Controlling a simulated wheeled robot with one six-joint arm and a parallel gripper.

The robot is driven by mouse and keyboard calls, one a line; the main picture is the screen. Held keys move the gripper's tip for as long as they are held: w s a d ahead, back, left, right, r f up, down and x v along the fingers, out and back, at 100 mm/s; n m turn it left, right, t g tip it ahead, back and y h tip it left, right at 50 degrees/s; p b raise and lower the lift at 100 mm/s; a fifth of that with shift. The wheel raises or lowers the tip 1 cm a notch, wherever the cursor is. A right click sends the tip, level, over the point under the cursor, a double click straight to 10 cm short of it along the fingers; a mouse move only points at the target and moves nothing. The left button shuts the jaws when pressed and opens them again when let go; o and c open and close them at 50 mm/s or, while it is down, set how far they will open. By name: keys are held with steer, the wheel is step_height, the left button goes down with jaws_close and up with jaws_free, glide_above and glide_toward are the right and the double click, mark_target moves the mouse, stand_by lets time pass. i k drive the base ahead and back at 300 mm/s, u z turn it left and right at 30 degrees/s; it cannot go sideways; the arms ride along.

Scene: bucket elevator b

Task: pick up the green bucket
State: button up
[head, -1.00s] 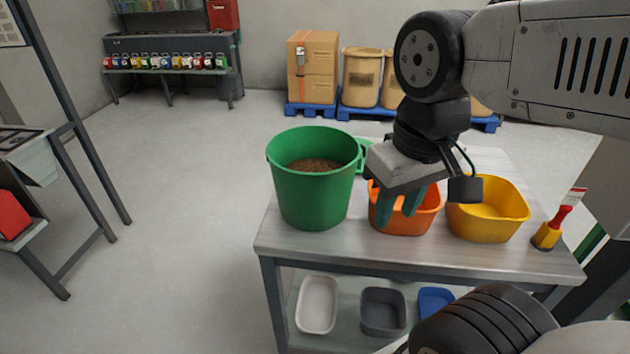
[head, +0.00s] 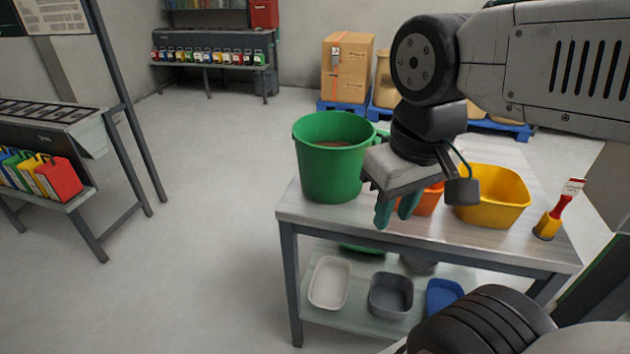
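The green bucket (head: 328,170) stands upright on the left end of the grey table (head: 440,245). Brown material shows inside it. A green part at its right rim is partly hidden behind my wrist. My gripper (head: 397,212) hangs to the right of the bucket and nearer to me, with its teal fingers pointing down at the table's front edge. The fingers are a little apart with nothing seen between them. The gripper appears clear of the bucket.
An orange tub (head: 430,200), mostly behind my gripper, and a yellow tub (head: 492,197) stand right of the bucket. Trays (head: 330,283) sit on the lower shelf. The floor (head: 215,230) left of the table is clear.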

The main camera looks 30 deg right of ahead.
mark_target(332, 158)
steer(key=u, duration=0.4)
steer(key=k, duration=1)
steer(key=u, duration=0.6)
steer(key=i, duration=1.7)
steer(key=z, duration=0.95)
steer(key=i, duration=0.45)
steer(key=z, duration=0.4)
